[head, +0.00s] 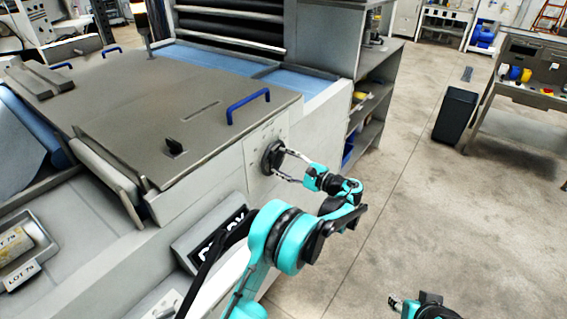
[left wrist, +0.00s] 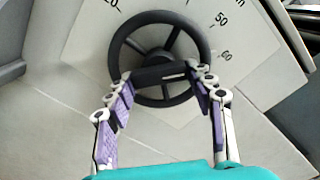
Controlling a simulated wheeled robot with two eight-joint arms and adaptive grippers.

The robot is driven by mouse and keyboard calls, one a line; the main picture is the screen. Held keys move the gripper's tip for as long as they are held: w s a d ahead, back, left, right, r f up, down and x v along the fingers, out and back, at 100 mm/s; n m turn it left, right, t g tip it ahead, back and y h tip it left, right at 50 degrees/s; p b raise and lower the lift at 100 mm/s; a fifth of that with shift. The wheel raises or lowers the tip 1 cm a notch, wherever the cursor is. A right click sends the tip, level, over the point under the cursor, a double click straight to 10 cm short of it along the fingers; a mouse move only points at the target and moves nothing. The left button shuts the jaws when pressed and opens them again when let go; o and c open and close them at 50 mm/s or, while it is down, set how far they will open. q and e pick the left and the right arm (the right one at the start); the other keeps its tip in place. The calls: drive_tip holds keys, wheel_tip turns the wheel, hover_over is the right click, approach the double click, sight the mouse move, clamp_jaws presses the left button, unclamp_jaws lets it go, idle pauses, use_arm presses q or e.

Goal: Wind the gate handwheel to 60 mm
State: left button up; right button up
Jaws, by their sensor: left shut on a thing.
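The gate handwheel (head: 272,157) is a black spoked wheel on the light side panel of the sheeter. In the left wrist view the handwheel (left wrist: 118,50) fills the upper middle, in front of a pale dial plate (left wrist: 245,45) with marks reading 20, 50 and 60. I cannot make out a pointer. My left gripper (head: 283,163) is at the wheel. In the left wrist view its purple-padded fingers (left wrist: 165,90) stand either side of a dark bar across the wheel's lower half, shut on the wheel. My right gripper (head: 396,304) is at the bottom right, small and away from the machine.
The grey machine cover (head: 150,100) with a blue handle (head: 248,103) lies above the wheel. A shelf unit (head: 372,95) stands behind it. A black bin (head: 455,115) and a workbench (head: 530,95) stand at the right. The floor between is clear.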

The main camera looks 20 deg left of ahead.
use_arm(q)
drive_tip(key=shift+m, duration=0.6)
drive_tip(key=o, duration=1.2)
drive_tip(key=shift+c, duration=0.2)
drive_tip(key=v, duration=1.2)
